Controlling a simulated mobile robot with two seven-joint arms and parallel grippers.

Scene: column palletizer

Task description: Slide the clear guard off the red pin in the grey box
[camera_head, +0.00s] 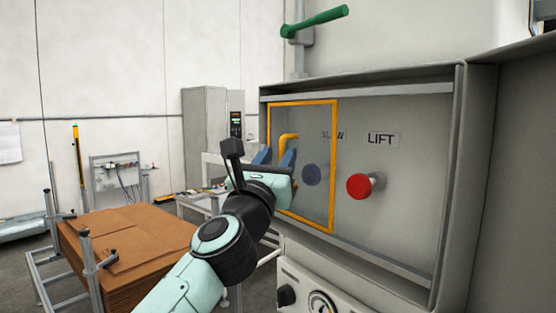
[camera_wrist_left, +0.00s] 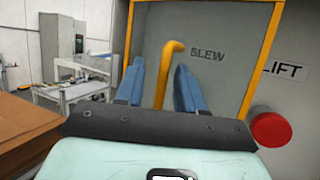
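The grey box (camera_head: 420,215) stands open on the right. Its clear guard (camera_head: 318,205), framed in yellow, covers the left part with the SLEW label and a dark blue knob (camera_head: 312,175). The red pin (camera_head: 364,185), under the LIFT label, stands uncovered right of the guard's edge; it also shows in the left wrist view (camera_wrist_left: 271,128). A bent yellow handle (camera_wrist_left: 166,75) is on the guard. My left gripper (camera_wrist_left: 159,88) is open, its blue fingers on either side of the handle with gaps visible. Its lower end is hidden. My right gripper is not in view.
A green lever (camera_head: 315,21) sits above the box. A lower panel with a black knob (camera_head: 286,295) and a gauge (camera_head: 320,302) is beneath it. Stacked cardboard (camera_head: 130,240) in a metal frame stands at left, with a grey cabinet (camera_head: 205,120) behind.

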